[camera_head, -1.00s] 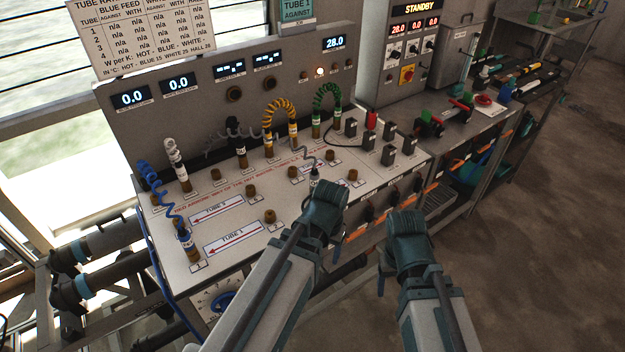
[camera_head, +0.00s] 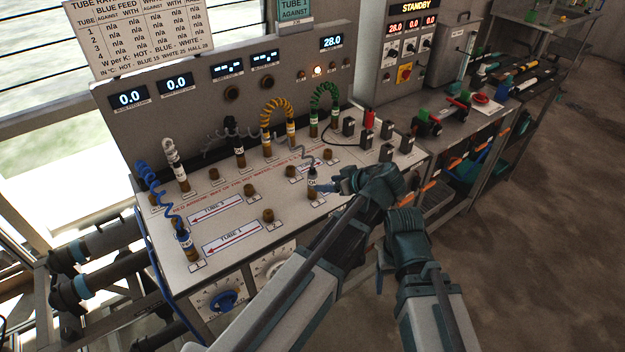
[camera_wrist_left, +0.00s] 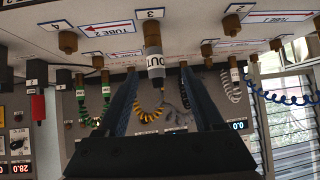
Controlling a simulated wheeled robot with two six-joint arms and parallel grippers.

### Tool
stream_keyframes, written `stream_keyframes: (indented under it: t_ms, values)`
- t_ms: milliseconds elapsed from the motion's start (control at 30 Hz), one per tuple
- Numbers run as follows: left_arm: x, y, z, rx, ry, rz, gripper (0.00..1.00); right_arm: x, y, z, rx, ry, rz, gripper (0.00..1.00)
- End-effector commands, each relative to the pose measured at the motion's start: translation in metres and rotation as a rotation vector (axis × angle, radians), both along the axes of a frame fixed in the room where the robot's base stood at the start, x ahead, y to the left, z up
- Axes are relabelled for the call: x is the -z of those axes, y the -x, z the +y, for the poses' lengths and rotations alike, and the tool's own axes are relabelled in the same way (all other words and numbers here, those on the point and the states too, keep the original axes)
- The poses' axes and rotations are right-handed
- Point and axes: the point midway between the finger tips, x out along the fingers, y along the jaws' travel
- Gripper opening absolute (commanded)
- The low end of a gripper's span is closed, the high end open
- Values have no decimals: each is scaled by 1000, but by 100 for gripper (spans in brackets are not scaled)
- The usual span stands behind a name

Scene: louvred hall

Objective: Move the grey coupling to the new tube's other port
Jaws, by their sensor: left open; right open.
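The grey coupling (camera_head: 312,184), with a white band and a thin grey coiled hose, stands upright on a port at the bench's front middle. In the left wrist view, which is upside down, the coupling (camera_wrist_left: 155,62) appears in line with the gap between my fingers. My left gripper (camera_head: 338,186) is open and points at it from the right; contact cannot be told. Its fingers also show in the wrist view (camera_wrist_left: 165,85). My right gripper (camera_head: 384,282) is open and empty, low in front of the bench. Bare brass ports (camera_head: 268,216) stand on the white top.
Blue (camera_head: 184,240), white (camera_head: 175,158), black (camera_head: 239,152), yellow (camera_head: 292,133) and green (camera_head: 335,118) hose couplings stand around the bench top. The top's front left is fairly clear.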

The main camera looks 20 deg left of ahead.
Motion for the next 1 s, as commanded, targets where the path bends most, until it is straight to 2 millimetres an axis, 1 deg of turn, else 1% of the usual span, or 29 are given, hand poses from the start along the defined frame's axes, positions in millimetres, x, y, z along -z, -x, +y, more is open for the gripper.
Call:
stream_keyframes:
  t_ms: [33, 167, 367, 467, 800, 1000]
  values:
    - [-4, -5, -4, -8, -6, -30, 69, 0, 0, 0, 0, 0, 0, 73]
    - [-8, -7, -6, -23, -13, -68, 69, 0, 0, 0, 0, 0, 0, 73]
    - [-4, -9, -3, -25, -13, -69, 69, 4, 0, 0, 0, 0, 0, 73]
    - [2, -13, 4, -26, -13, -68, 69, 10, 0, 0, 0, 0, 0, 73]
    - [29, -32, 35, -26, -13, -68, 69, 37, 0, 0, 0, 0, 0, 73]
    - [41, -42, 51, -25, -13, -68, 69, 49, 0, 0, 0, 0, 0, 73]
